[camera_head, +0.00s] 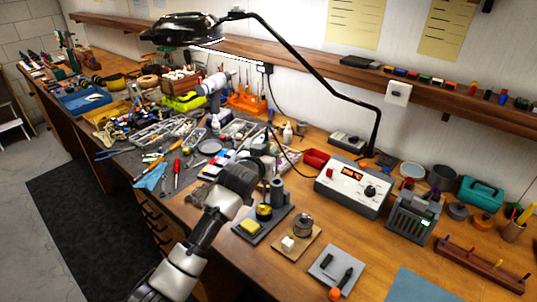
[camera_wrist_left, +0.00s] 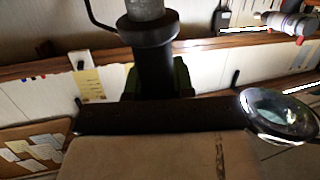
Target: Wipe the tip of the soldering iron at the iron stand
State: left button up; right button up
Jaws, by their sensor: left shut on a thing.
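The iron stand (camera_head: 263,222) sits on the bench right of my left arm, with a yellow sponge (camera_head: 249,227) at its front and a round yellow-topped cup (camera_head: 264,211) behind it. My left gripper (camera_head: 266,163) is above and behind the stand, over the bench. It is shut on a dark, upright cylindrical thing, probably the soldering iron (camera_wrist_left: 153,55), seen close up in the left wrist view. The iron's tip cannot be made out in either view. My right gripper is not in view.
The soldering station (camera_head: 352,188) with a lit red display stands right of the stand. A wooden block with a small jar (camera_head: 302,226) and a grey pad (camera_head: 336,270) lie nearby. Many tools crowd the bench to the left. A lamp (camera_head: 185,28) arches above.

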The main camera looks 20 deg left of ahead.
pick_arm(q)
jog(key=shift+f, duration=0.5)
dwell(0.8)
jog(key=shift+p, duration=0.35)
dwell(2.8)
jog(key=shift+r, duration=0.1)
dwell(0.4)
